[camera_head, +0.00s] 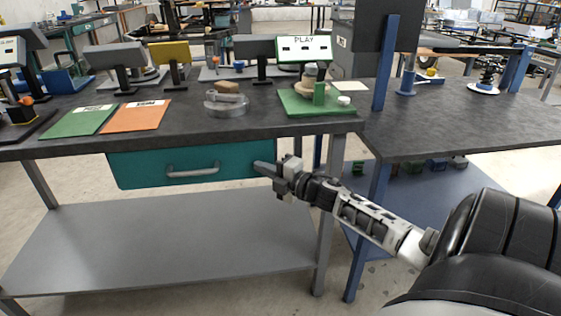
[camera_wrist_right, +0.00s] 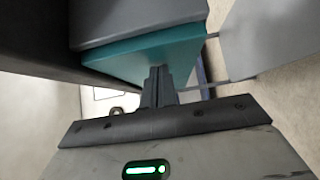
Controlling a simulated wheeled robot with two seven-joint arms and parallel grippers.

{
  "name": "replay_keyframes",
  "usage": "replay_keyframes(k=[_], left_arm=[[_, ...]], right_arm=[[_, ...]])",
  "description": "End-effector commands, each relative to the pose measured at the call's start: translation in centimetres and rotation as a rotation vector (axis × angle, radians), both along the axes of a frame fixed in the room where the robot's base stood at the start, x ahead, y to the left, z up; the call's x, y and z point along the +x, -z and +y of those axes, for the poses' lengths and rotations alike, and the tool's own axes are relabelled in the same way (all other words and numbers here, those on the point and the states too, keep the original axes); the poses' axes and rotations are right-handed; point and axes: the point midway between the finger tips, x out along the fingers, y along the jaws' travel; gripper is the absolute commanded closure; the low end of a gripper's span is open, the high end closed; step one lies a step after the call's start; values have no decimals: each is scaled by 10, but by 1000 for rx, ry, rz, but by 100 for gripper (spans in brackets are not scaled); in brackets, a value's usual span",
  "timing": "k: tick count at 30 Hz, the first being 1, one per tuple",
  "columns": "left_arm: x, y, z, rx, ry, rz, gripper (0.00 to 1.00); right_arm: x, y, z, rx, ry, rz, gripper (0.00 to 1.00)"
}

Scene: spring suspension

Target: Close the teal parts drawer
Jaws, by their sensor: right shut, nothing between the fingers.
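The teal parts drawer (camera_head: 136,168) hangs under the dark workbench top in the head view, with a grey bar handle (camera_head: 193,171) on its front. In the head view I cannot tell whether its front is flush with the bench. My right gripper (camera_head: 262,167) is shut and empty at the right end of the drawer front. In the right wrist view the shut fingers (camera_wrist_right: 158,82) point at the teal drawer (camera_wrist_right: 185,55) and overlap its face; whether they touch it I cannot tell. My left gripper is not in view.
The dark bench top (camera_head: 170,118) carries a green folder (camera_head: 78,122), an orange folder (camera_head: 136,116), a round metal piece (camera_head: 226,103) and a green board (camera_head: 300,104). A grey lower shelf (camera_head: 165,245) is bare. A bench leg (camera_head: 329,215) stands near my right arm.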

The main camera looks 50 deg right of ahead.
Motion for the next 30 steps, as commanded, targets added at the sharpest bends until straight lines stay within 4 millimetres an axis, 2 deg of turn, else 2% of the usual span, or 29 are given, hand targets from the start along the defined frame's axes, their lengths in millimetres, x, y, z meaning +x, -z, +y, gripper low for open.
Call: replay_keyframes(k=[1, 5, 10, 24, 30], left_arm=[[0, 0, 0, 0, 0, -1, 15], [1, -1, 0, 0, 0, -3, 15], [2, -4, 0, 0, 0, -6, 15], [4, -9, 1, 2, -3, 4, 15], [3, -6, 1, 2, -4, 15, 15]], right_arm=[[3, -6, -6, -4, 17, -9, 100], [2, -7, -6, -5, 17, -10, 100], [-15, -6, -8, -5, 18, -8, 100], [-124, -3, -15, -2, 7, -1, 100], [-153, -2, -17, 0, 4, -3, 100]])
